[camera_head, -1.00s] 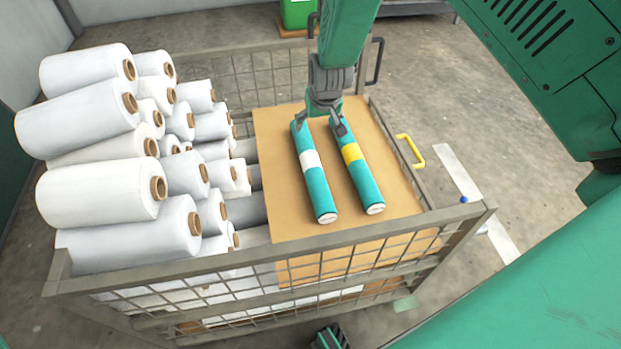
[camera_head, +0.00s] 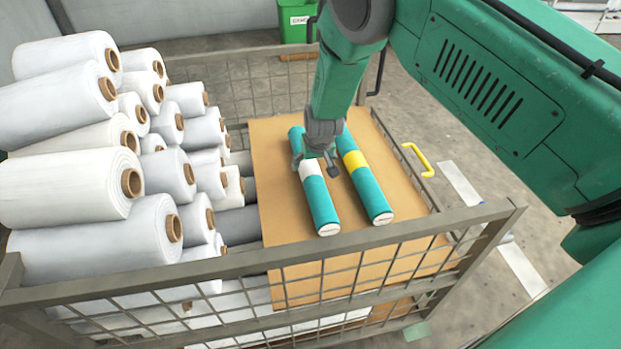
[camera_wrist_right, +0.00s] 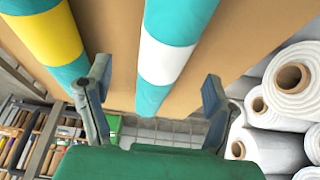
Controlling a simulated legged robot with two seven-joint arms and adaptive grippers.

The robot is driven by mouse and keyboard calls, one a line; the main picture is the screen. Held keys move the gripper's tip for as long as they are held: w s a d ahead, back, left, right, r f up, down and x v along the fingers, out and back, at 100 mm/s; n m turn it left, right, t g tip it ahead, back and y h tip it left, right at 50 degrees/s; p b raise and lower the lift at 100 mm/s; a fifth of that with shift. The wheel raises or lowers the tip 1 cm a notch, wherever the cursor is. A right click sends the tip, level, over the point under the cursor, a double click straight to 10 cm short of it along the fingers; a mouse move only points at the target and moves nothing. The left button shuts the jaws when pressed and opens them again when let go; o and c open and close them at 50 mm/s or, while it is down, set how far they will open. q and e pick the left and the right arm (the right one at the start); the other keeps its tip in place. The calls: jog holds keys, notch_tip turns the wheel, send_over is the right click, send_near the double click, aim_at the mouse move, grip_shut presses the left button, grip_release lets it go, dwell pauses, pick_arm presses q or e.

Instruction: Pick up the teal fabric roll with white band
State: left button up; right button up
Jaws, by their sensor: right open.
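The teal fabric roll with the white band (camera_head: 320,200) lies on a brown board (camera_head: 283,218) in the head view. A teal roll with a yellow band (camera_head: 369,190) lies beside it on the right. My right gripper (camera_head: 317,170) is open over the white-banded roll, near its band. In the wrist view, the white band (camera_wrist_right: 167,62) shows between the two spread fingers of the right gripper (camera_wrist_right: 152,95), which look apart from the roll. The yellow-banded roll (camera_wrist_right: 48,38) is outside the left finger there. My left gripper is not in view.
The board lies inside a wire-mesh cage cart (camera_head: 262,262) with a raised front rail. Large white rolls (camera_head: 75,185) are piled on the left. A yellow handle (camera_head: 418,160) is at the cart's right side. A green bin (camera_head: 296,20) stands behind.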

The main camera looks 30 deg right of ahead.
aim_at(311, 168)
jog(key=shift+w+f, duration=0.2)
jog(key=shift+f, duration=0.3)
jog(key=b+x, duration=0.1)
jog(key=x, duration=0.1)
jog(key=b+x, duration=0.2)
jog(key=shift+a+f, duration=0.2)
jog(key=shift+f, duration=0.25)
jog(key=shift+w+r, duration=0.1)
jog(key=c, duration=1.6)
